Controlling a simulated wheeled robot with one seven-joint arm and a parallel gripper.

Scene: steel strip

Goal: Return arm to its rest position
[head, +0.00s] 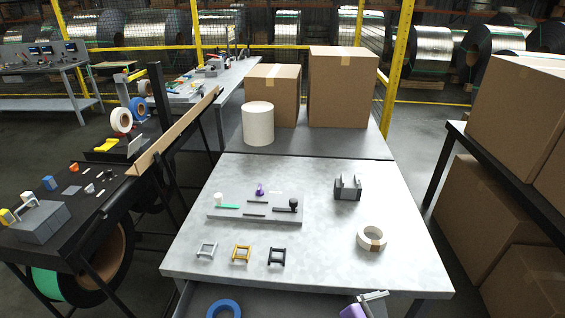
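My gripper and arm do not show in the head view. The grey metal table (320,215) stands in front of me. On it a grey plate (228,211) carries a white piece, a green bar, a purple piece and a black-knobbed piece. Three small frames, silver (207,250), yellow (241,252) and black (277,256), stand in a row near the front. A grey block with a slot (348,187) and a white tape roll (371,238) are at the right.
An open drawer (275,300) under the table's front edge holds a blue tape ring (223,308) and a purple item (352,311). Cardboard boxes (343,88) and a white cylinder (258,123) stand behind. A cluttered black bench (100,215) is left; stacked boxes (515,105) are right.

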